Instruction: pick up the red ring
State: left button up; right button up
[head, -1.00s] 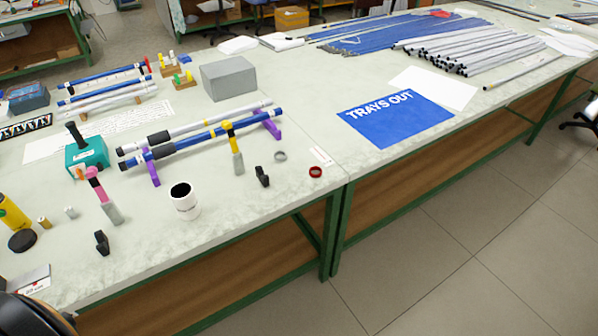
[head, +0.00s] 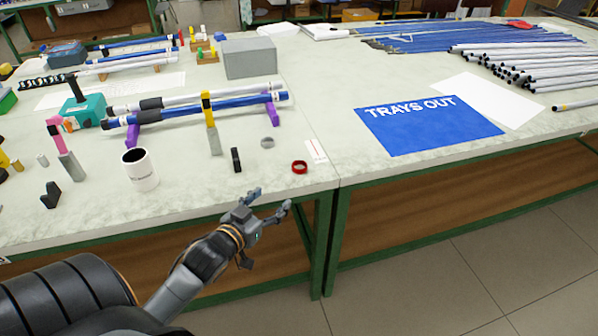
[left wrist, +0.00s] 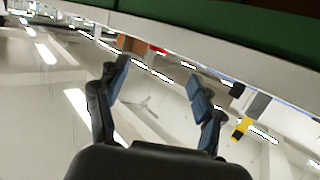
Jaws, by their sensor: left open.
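The red ring (head: 300,167) lies flat on the pale table (head: 268,185), close to the front edge near the table joint. My left gripper (head: 271,198) is in front of the table edge in the head view, below and slightly left of the ring. Its fingers are spread and empty, apart from the ring. The left wrist view shows the same open fingers (left wrist: 160,88) with nothing between them. I cannot pick out the ring for sure in that view. My right gripper is not in view.
A grey ring (head: 267,143) lies left of the red one, with a black clip (head: 236,160) further left. A blue "TRAYS OUT" sheet (head: 430,125) lies at right.

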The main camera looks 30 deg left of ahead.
aim_at(286, 186)
pick_arm(q)
jog(key=shift+w+a+r+t, duration=0.3)
jog(key=shift+w+a+r, duration=0.1)
jog(key=shift+w+r, duration=0.2)
jog(key=w, duration=0.2)
jog(key=w+f, duration=0.1)
jog(key=w, duration=0.4)
jog(key=shift+w+a+f, duration=0.15)
jog(key=shift+a, duration=0.1)
jog(key=shift+w+a+f, duration=0.1)
jog(key=shift+w+f, duration=0.1)
jog(key=shift+w, duration=1.3)
jog(key=shift+w+a+f, duration=0.1)
jog(key=shift+w+f, duration=0.1)
jog(key=shift+w, duration=1.25)
jog(key=shift+c, duration=0.2)
jog(key=c, duration=1)
